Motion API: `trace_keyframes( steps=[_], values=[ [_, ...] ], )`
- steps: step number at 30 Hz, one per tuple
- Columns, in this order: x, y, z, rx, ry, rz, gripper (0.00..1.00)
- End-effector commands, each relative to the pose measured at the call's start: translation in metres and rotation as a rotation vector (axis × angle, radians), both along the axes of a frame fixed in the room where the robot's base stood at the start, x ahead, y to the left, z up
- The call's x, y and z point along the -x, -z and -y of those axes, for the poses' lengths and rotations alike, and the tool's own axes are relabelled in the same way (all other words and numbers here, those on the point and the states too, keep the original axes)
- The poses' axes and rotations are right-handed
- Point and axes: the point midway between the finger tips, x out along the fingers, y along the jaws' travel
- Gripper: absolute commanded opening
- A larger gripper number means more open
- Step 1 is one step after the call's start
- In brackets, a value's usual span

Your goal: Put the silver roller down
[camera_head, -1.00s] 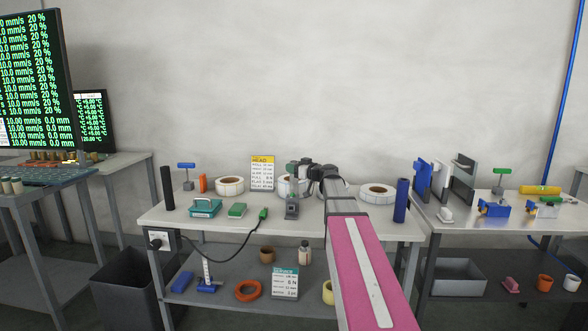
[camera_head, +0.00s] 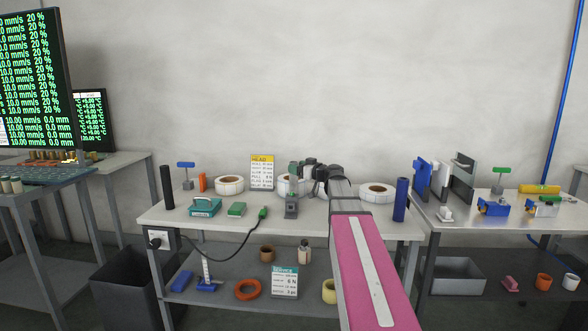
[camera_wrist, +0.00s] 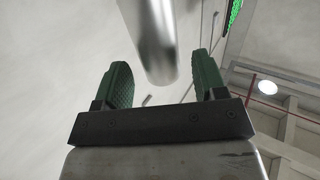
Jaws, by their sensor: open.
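The silver roller (camera_wrist: 153,35) is a smooth, shiny cylinder in the wrist view, coming in from the top edge. Its rounded end lies between and a little beyond the green, ridged fingers of my gripper (camera_wrist: 162,72). The fingers are open, with a gap on each side of the roller. In the head view my gripper (camera_head: 294,168) is over the middle of the table (camera_head: 240,222), in front of a white label roll.
A yellow-topped sign (camera_head: 262,172) stands to the left. White label rolls (camera_head: 229,185) (camera_head: 376,193) lie on both sides. A dark blue cylinder (camera_head: 401,200) stands at the right end, a black one (camera_head: 167,187) at the left.

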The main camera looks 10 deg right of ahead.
Motion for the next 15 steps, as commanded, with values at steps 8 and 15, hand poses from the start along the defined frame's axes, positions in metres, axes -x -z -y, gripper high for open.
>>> trace_keyframes(
  steps=[8,15],
  values=[
    [0.048,0.000,0.036,-0.001,0.002,0.001,0.65],
    [0.071,0.000,0.054,-0.001,-0.001,0.001,0.65]
  ],
)
